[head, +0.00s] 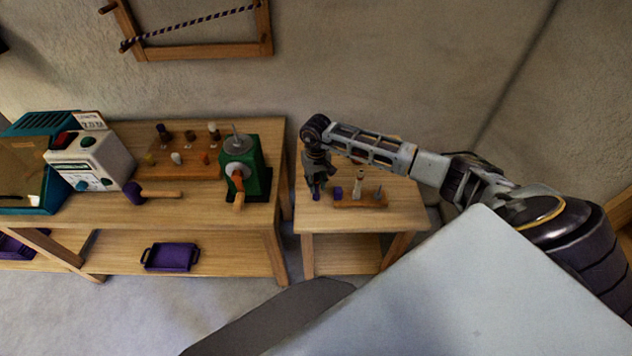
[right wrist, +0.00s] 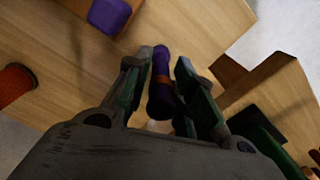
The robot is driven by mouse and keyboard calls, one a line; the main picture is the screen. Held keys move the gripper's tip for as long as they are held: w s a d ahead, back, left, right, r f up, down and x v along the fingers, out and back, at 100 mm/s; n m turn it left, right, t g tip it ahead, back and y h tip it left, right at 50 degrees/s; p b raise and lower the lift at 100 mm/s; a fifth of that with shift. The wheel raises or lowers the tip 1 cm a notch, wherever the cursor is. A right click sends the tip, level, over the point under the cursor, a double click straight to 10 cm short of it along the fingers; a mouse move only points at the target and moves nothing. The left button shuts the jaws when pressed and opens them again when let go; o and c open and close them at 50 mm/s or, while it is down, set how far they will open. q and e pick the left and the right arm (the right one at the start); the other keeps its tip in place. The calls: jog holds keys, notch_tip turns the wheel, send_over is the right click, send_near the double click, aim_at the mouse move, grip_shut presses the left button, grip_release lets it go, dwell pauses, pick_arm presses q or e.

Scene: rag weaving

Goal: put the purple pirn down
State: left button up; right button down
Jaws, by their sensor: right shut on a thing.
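My right gripper (head: 317,188) reaches in over the left part of the small wooden table (head: 402,222). It is shut on the purple pirn (right wrist: 160,85), which shows between the two fingers in the right wrist view. In the head view only a small purple bit of the pirn (head: 316,195) shows below the fingers. I cannot tell whether it touches the tabletop. My left gripper is not in view.
A small purple thing (head: 338,192) and a wooden peg rack (head: 361,204) stand just right of the gripper. A red-orange spool (right wrist: 14,84) shows in the wrist view. The larger bench (head: 215,212), with a green winder (head: 245,170), stands to the left across a gap.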

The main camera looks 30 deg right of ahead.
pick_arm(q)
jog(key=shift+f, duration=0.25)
pick_arm(e)
jog(key=shift+f, duration=0.15)
jog(key=c, duration=1.2)
grip_release()
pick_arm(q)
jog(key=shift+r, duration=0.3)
pick_arm(e)
jog(key=shift+r, duration=0.2)
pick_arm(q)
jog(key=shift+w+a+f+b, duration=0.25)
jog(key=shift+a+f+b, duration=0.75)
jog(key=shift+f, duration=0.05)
pick_arm(e)
notch_tip(320, 180, up, 12)
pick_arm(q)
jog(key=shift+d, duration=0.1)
